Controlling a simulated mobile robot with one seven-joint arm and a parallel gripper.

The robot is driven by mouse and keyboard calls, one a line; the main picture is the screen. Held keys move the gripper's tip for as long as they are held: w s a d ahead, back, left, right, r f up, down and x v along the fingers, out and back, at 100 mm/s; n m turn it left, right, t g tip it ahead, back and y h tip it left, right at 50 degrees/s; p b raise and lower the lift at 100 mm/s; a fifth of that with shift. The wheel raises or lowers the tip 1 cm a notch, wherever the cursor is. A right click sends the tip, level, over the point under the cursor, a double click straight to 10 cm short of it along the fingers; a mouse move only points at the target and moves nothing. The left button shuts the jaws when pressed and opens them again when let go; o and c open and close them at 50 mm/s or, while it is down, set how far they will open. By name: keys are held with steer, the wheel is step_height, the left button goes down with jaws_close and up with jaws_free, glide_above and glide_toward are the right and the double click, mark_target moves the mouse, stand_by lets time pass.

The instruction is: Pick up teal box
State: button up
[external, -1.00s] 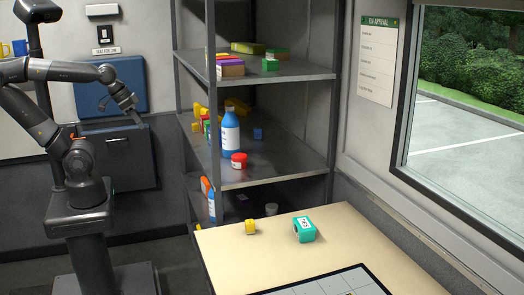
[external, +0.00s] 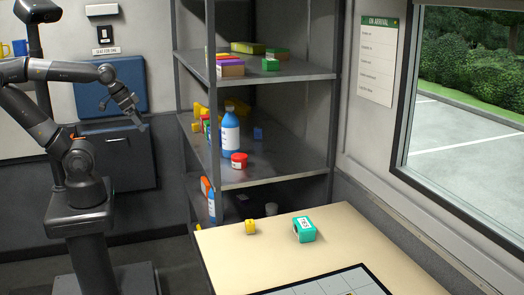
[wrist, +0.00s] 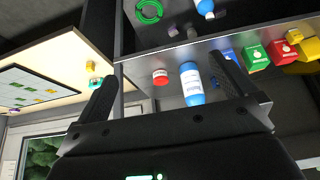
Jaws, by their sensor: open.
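The teal box (external: 304,229) has a white label and sits on the pale table (external: 232,262), close to its back edge. In the wrist view the teal box (wrist: 96,82) is small, on the tabletop at the left. My gripper (external: 139,122) is far to the left of the box, in the air in front of the blue wall panel. In the wrist view my gripper (wrist: 163,70) has its two black fingers wide apart with nothing held between them.
A yellow item (external: 250,227) sits left of the teal box. A dark-framed board (external: 335,283) lies at the table's front. A metal shelf (external: 275,165) with a blue bottle (external: 230,131) and red jar (external: 239,160) stands behind the table. Floor (external: 180,265) is clear between me and the table.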

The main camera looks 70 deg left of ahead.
steer(key=w+d+r+m+g+h, duration=0.1)
steer(key=w+d+r+h, duration=0.1)
steer(key=w+d, duration=1)
steer(key=w+d+r+m+g+h, duration=0.15)
steer(key=w+d, duration=0.65)
steer(key=d, duration=0.8)
steer(key=n+t+y, duration=0.1)
steer(key=y, duration=0.2)
glide_above(303, 223)
steer(key=s, duration=0.4)
step_height(303, 223, down, 22)
steer(key=x, duration=0.4)
steer(key=shift+w+d+f, duration=0.1)
steer(key=shift+w+f, duration=0.2)
steer(key=shift+w, duration=0.05)
steer(key=shift+x, duration=2.7)
steer(key=shift+w+a, duration=0.2)
steer(key=shift+a, duration=0.1)
